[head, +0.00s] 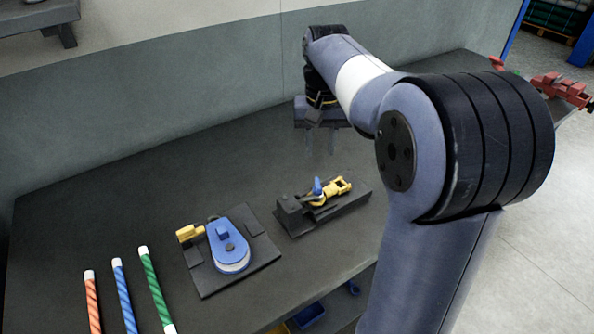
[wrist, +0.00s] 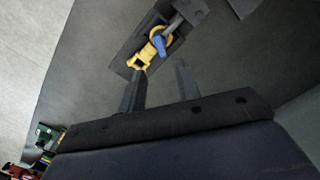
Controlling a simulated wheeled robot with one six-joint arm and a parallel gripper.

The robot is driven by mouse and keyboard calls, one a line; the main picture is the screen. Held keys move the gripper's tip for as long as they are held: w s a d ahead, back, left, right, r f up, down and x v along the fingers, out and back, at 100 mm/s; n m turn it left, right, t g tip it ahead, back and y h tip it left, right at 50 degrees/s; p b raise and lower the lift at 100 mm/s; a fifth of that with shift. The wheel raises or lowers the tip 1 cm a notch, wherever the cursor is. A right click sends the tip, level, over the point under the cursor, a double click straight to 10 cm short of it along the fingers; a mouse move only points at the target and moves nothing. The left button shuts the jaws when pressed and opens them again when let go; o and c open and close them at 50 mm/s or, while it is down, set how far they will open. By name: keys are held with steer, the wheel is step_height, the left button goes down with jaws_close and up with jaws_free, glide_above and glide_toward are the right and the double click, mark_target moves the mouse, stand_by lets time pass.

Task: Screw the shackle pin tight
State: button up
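The shackle sits in a dark fixture block (head: 295,218) on the bench. Its yellow body (head: 340,187) lies to the right, and the shackle pin with a blue head (head: 317,187) stands up in the middle. The wrist view shows the yellow body (wrist: 142,57) and the blue pin head (wrist: 161,44) just beyond my fingertips. My gripper (head: 322,145) hangs above the fixture, pointing down. Its two fingers are apart with nothing between them, which also shows in the wrist view (wrist: 157,85). Whether the pin is fully seated cannot be told.
A blue pulley block (head: 229,245) with a yellow end lies on a dark plate (head: 205,282) left of the fixture. Orange, blue and green striped rods (head: 156,288) lie further left. A red vise-like tool (head: 562,88) is at the bench's far right. A wall closes the back.

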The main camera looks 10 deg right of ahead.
mark_target(318, 184)
step_height(318, 184, down, 11)
steer(key=shift+s+r, duration=0.1)
steer(key=shift+r, duration=0.1)
steer(key=shift+c, duration=0.2)
jaws_close()
stand_by(0.4)
